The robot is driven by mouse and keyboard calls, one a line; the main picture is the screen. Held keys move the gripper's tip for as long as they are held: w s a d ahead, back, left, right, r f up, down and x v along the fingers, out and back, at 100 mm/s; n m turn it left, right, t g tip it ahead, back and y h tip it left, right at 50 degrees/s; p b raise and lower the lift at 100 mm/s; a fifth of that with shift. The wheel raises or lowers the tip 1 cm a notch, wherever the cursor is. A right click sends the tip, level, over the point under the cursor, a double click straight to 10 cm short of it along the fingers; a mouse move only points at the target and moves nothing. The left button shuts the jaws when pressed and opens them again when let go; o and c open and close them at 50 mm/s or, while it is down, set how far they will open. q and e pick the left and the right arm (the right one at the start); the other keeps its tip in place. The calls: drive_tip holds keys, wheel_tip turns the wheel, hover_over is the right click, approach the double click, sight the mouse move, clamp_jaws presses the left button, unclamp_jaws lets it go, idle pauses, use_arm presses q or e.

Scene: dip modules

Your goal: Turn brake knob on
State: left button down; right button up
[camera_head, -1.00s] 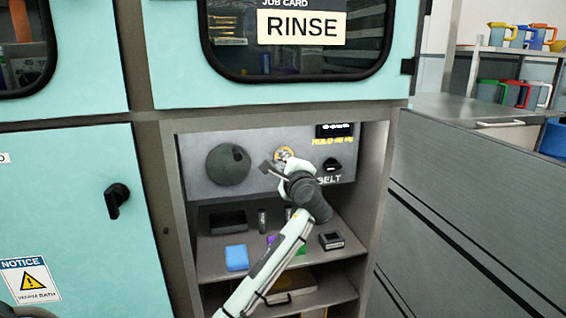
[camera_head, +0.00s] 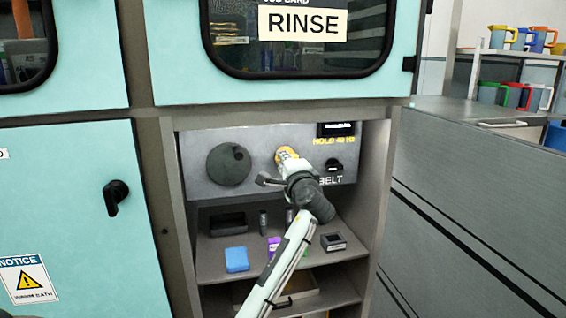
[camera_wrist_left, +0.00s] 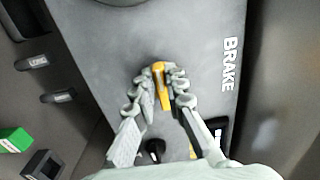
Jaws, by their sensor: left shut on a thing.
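The brake knob is a yellow lever (camera_wrist_left: 159,76) on a grey panel (camera_wrist_left: 100,50), beside the white BRAKE label (camera_wrist_left: 229,64) in the left wrist view. My left gripper (camera_wrist_left: 161,84) has its two fingers closed on either side of the knob. In the head view my left gripper (camera_head: 287,160) reaches the panel between a large black dial (camera_head: 228,164) and the small black knob (camera_head: 333,165) above the BELT label. There the gripper and wrist hide most of the brake knob and its label. My right gripper is in neither view.
A small display (camera_head: 336,129) sits at the panel's upper right, above yellow HOLD lettering. The shelf below holds a blue block (camera_head: 237,259), a purple block (camera_head: 273,244) and a black square holder (camera_head: 333,242). The recess has a wall on each side.

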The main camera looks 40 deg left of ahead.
use_arm(q)
drive_tip(key=shift+f, duration=0.1)
drive_tip(key=c, duration=1.6)
unclamp_jaws()
drive_tip(key=shift+o, duration=0.2)
drive_tip(key=v, duration=1.2)
drive_tip(key=shift+s, duration=0.1)
drive_tip(key=s+d+f+n+g+h, duration=0.15)
drive_tip(key=s+f+h, duration=0.25)
drive_tip(key=f, duration=1)
drive_tip(key=s+d+f+g+h, duration=0.1)
drive_tip(key=s+f+g+h, duration=0.15)
drive_tip(key=f, duration=1.25)
drive_tip(key=s+d+f+n+g+h, duration=0.2)
drive_tip(key=s+f+h, duration=0.1)
drive_tip(key=s+f, duration=0.6)
drive_tip(key=s+d+f+n+g+h, duration=0.2)
drive_tip(key=s+d+f+n+h, duration=0.1)
drive_tip(key=s+f, duration=0.7)
drive_tip(key=s, duration=0.3)
drive_tip(key=shift+d+f, duration=0.2)
drive_tip(key=shift+d, duration=0.05)
